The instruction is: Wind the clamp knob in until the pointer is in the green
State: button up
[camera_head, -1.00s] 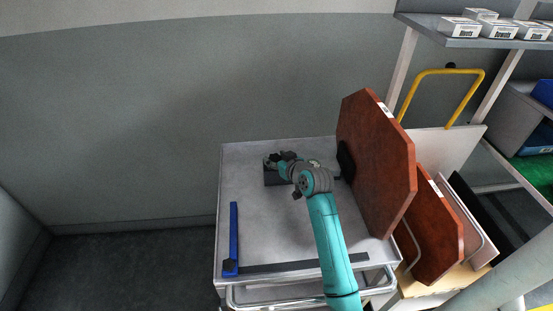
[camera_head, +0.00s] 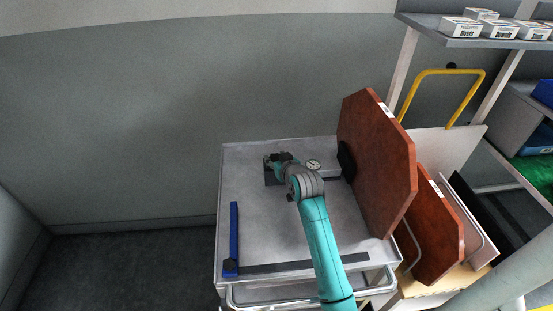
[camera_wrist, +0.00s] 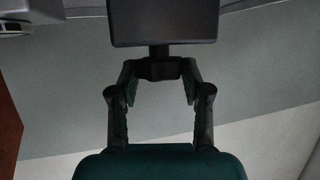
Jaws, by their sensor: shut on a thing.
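In the wrist view my gripper (camera_wrist: 160,75) is closed around a dark clamp knob (camera_wrist: 160,68). A short stem joins the knob to a dark clamp block (camera_wrist: 163,24). In the head view the clamp block (camera_head: 271,179) stands at the back of the cart top, with my gripper (camera_head: 280,159) at it and my wrist partly covering it. A round pale dial (camera_head: 313,164) shows just right of my wrist. Its pointer and any green zone are too small to read. A dark pad (camera_head: 346,161) touches or nearly touches the face of a red-brown octagonal board (camera_head: 377,165).
The grey cart top (camera_head: 262,228) is mostly clear at the front left. A blue bar (camera_head: 234,238) and a dark strip (camera_head: 305,264) lie along its edges. A second red-brown board (camera_head: 437,228) stands at right, below shelving with white boxes (camera_head: 460,27).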

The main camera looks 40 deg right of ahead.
jog(key=o, duration=1.2)
jog(key=shift+c, duration=0.2)
jog(key=shift+s, duration=0.1)
jog(key=v, duration=1.2)
